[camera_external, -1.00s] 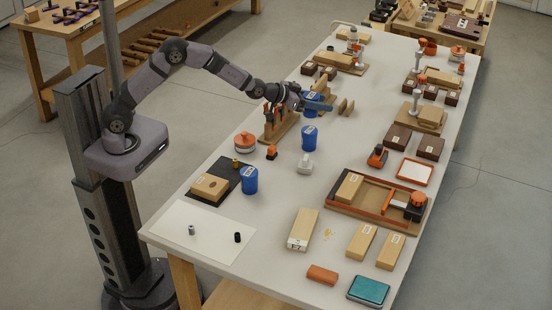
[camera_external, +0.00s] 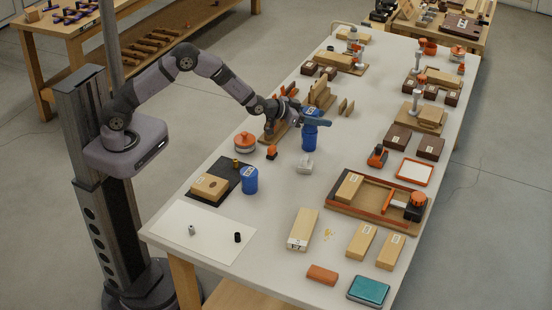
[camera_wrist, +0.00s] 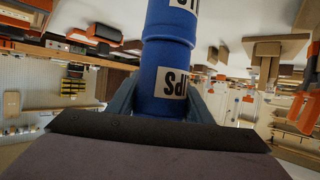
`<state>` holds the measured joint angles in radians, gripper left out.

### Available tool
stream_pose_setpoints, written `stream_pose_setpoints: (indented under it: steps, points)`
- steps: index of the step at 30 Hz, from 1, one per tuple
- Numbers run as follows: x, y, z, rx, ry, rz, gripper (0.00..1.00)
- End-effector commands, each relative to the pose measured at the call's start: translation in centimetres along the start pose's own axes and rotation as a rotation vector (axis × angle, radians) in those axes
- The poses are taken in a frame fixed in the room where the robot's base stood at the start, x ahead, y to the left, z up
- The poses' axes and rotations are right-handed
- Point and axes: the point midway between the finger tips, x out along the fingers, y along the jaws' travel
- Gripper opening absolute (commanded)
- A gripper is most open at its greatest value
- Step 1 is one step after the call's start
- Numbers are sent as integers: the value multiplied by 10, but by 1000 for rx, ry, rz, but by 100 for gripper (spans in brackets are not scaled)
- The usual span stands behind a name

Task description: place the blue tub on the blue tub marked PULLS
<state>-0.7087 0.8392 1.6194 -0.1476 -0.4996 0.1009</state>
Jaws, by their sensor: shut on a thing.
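My gripper (camera_external: 318,122) is shut on a blue tub (camera_external: 311,112) with a white label. This tub is directly above a second blue tub (camera_external: 308,141) standing on the bench. In the wrist view the picture is upside down. The held tub (camera_wrist: 163,85) sits between the fingers, its label partly reading "...IPS". The other tub (camera_wrist: 171,18) meets it at the top of the picture, its cut-off label ending in what looks like "LLS". The two look in line and touching; any small gap cannot be told.
A third blue tub (camera_external: 249,180) stands by a black mat with a wooden block (camera_external: 210,187). A white-grey fitting (camera_external: 304,166) and an orange piece (camera_external: 271,153) are close in front. A wooden rack (camera_external: 321,97) stands just behind.

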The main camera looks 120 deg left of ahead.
Motion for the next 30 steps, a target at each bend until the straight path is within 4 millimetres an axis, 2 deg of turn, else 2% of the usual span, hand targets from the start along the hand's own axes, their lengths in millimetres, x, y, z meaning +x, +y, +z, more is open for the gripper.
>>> stream_pose_setpoints:
  steps: [6,7,9,23,30]
  points:
    - [2,0,3,0,1,0,16]
    - [1,0,3,0,0,0,53]
    - [1,0,2,0,-1,0,64]
    - [-2,0,-1,0,-1,0,64]
    - [-25,0,0,0,0,0,64]
